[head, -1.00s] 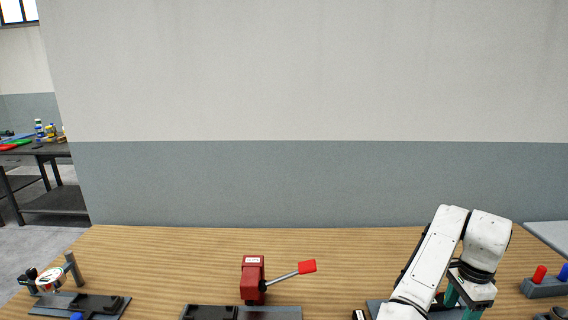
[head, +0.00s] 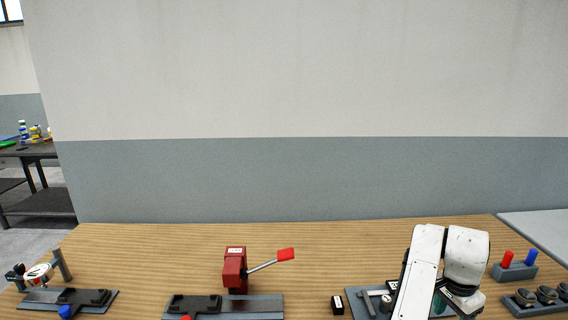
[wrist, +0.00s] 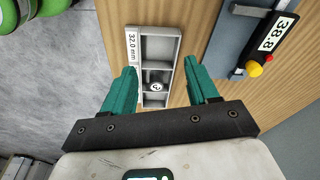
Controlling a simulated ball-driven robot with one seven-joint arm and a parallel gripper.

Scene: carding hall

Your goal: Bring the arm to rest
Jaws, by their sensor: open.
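My white arm (head: 420,268) reaches over the right part of the wooden bench in the head view. My gripper (wrist: 160,68) shows in the wrist view with its two teal fingers apart and nothing gripped between them. Beyond the fingers is a small grey compartment tray (wrist: 160,50) labelled 32.0 mm, with a small round marked piece in it. In the head view the fingers are mostly hidden behind the wrist; a bit of teal shows.
A red lever device (head: 235,268) stands mid-bench on a grey plate. A gauge stand (head: 40,272) is at the left. Red and blue pegs in a block (head: 514,272) and a tray of round dark parts (head: 545,308) are at right. A display reading 38.8 (wrist: 275,32) shows in the wrist view.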

